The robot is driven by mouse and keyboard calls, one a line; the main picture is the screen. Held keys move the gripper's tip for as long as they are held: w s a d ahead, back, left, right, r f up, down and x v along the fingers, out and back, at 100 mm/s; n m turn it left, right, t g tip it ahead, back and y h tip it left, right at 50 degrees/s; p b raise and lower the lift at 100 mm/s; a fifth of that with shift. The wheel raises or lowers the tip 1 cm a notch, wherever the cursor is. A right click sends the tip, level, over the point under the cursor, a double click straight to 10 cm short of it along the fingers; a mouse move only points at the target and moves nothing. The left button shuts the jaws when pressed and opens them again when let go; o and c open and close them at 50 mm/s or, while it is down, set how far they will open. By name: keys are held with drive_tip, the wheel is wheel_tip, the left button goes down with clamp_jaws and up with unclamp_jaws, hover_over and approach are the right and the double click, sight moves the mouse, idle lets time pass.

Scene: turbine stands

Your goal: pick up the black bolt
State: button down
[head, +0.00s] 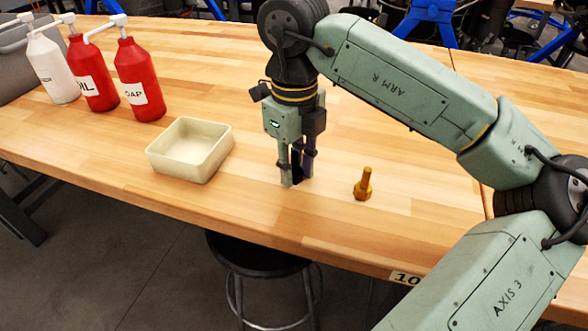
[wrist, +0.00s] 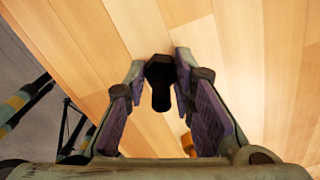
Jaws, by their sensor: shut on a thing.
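The black bolt (wrist: 160,82) is between the fingertips of my gripper (wrist: 158,78) in the wrist view, with its wider head toward the top of the picture. My gripper is shut on it. In the head view my gripper (head: 298,182) points down at the wooden table, and a small dark part of the bolt (head: 297,180) shows between the fingers. The fingers hide most of the bolt there. I cannot tell whether the bolt touches the table.
A brass-coloured bolt (head: 363,185) stands upright on the table right of my gripper. An empty cream tray (head: 190,170) lies to the left. Two red bottles (head: 138,80) and a white bottle (head: 52,68) stand at the far left. A stool (head: 262,258) is below the table's front edge.

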sight(294, 153)
idle(0.6)
drive_tip(key=shift+r, duration=0.55)
wheel_tip(294, 153, up, 2)
drive_tip(key=shift+b, duration=0.6)
drive_tip(key=s+a+r+b, duration=0.2)
drive_tip(key=s+a+b, duration=0.1)
drive_tip(key=s+a, duration=0.7)
drive_tip(key=shift+s+a, duration=0.15)
drive_tip(key=shift+a, duration=1.05)
drive_tip(key=c, duration=1.9)
unclamp_jaws()
clamp_jaws()
